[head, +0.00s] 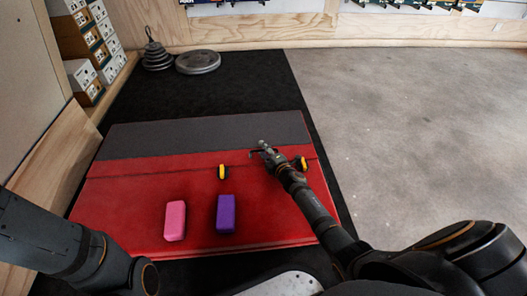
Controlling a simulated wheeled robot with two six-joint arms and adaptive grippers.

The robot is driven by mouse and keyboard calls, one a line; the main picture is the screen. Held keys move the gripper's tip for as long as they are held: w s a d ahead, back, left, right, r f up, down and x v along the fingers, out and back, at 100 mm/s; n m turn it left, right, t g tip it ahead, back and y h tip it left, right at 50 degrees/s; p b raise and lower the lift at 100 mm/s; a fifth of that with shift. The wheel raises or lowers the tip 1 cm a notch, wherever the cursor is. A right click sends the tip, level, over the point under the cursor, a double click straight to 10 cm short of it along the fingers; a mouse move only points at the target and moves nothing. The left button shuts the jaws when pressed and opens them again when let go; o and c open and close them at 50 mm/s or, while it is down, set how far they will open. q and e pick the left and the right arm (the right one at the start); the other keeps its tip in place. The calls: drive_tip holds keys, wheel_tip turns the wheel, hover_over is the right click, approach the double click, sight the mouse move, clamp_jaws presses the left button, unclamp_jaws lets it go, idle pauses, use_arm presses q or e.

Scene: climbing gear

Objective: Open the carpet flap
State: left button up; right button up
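A red mat (130,205) with a dark grey band (190,138) along its far side lies on the black floor covering. A seam crosses it just in front of the band, and the red part in front looks like the carpet flap (110,190), lying flat. Two small yellow-and-black pieces sit near this seam, one at the middle (222,172) and one to the right (301,163). My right gripper (257,149) is over the mat near the seam, between these pieces; its fingers look apart and empty. Whether it touches the mat is unclear. My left gripper is out of view.
A pink block (175,221) and a purple block (226,214) lie on the mat's near half. Weight plates (198,62) and a stacked weight (156,56) are at the back left. Boxes (85,45) line the left wall. Grey floor (420,130) at right is clear.

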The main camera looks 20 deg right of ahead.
drive_tip(key=shift+c, duration=0.4)
drive_tip(key=shift+c, duration=1.2)
clamp_jaws()
drive_tip(key=shift+r, duration=0.15)
